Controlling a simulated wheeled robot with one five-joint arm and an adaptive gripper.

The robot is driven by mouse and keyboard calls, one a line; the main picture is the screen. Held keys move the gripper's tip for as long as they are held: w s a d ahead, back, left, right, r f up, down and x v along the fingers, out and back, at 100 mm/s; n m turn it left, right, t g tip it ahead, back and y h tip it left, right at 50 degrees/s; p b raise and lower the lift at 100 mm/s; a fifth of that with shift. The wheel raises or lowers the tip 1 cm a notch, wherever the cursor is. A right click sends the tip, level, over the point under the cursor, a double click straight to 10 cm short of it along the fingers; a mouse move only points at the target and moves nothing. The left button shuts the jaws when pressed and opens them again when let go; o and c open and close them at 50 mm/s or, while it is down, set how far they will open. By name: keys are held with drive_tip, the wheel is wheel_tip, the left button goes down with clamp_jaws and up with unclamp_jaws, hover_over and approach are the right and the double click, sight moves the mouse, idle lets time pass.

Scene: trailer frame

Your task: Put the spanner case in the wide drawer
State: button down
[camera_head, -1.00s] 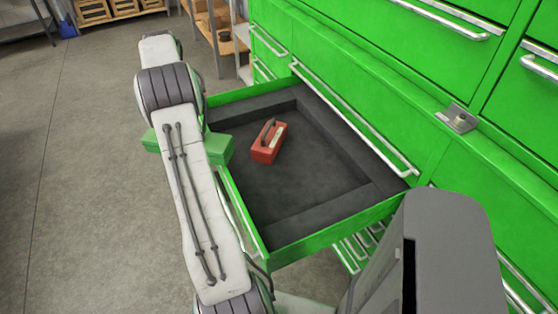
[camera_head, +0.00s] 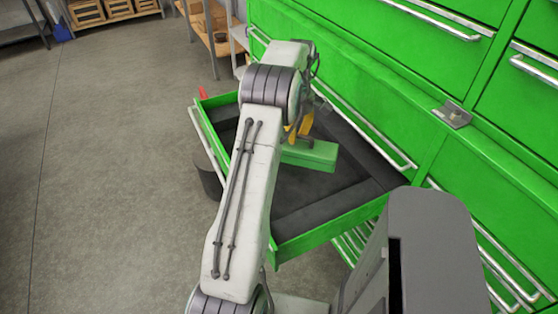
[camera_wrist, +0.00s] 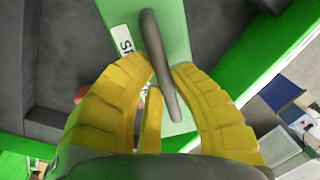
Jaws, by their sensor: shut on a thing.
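The green spanner case (camera_head: 310,156) is in my gripper (camera_head: 303,126), over the open wide drawer (camera_head: 330,222) in the head view. In the wrist view the case (camera_wrist: 174,38) shows a white label beginning with "S" and a dark handle. The yellow fingers of my gripper (camera_wrist: 162,72) are closed around that handle. The drawer's dark lining shows behind the case. I cannot tell how high the case is above the drawer floor. My arm covers the left part of the drawer in the head view.
A red thing (camera_wrist: 81,95) shows partly beside a finger in the wrist view; the drawer's red case is hidden in the head view. The green cabinet front (camera_head: 380,85) rises behind the drawer. The drawer's front right floor looks bare.

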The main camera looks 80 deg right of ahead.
sight(301, 144)
drive_tip(key=shift+s+a+f, duration=0.15)
drive_tip(key=shift+s, duration=0.55)
drive_tip(key=shift+s+f+p, duration=0.2)
drive_tip(key=shift+f+p, duration=0.1)
drive_tip(key=shift+p, duration=0.05)
wheel_tip(301, 144, down, 5)
drive_tip(key=p, duration=0.3)
drive_tip(key=shift+s+a, duration=0.1)
drive_tip(key=shift+f+p, duration=0.5)
drive_tip(key=shift+f, duration=1.8)
drive_tip(key=shift+f, duration=0.15)
drive_tip(key=c, duration=1.2)
unclamp_jaws()
